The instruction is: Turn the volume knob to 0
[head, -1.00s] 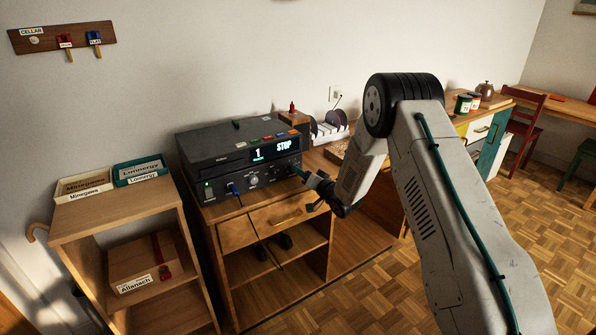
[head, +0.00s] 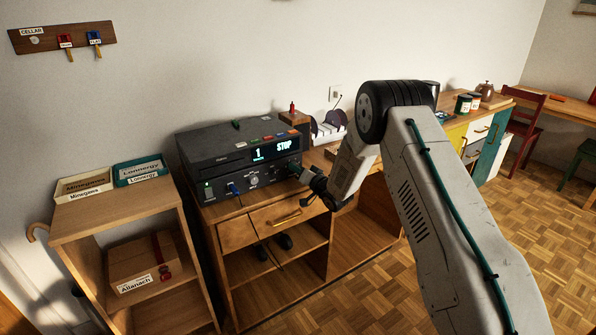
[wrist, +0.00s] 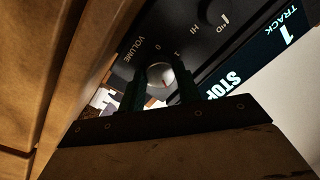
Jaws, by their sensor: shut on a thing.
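The black player (head: 240,155) stands on the wooden cabinet, its display reading "1" and "STOP". My gripper (head: 298,172) is at the right end of its front panel. In the wrist view my gripper (wrist: 162,88) has its two dark fingers on either side of the silver round volume knob (wrist: 157,74), shut on it. The word VOLUME (wrist: 140,50) and small scale marks are printed beside the knob. A thin reddish line shows on the knob's face. I cannot tell exactly which mark it points at. In the head view the knob is hidden by my gripper.
A blue plug with a cable (head: 232,188) and another silver knob (head: 254,181) are on the panel left of my gripper. A drawer with a brass handle (head: 287,217) lies just below. A low shelf (head: 75,225) with labelled boxes stands at left.

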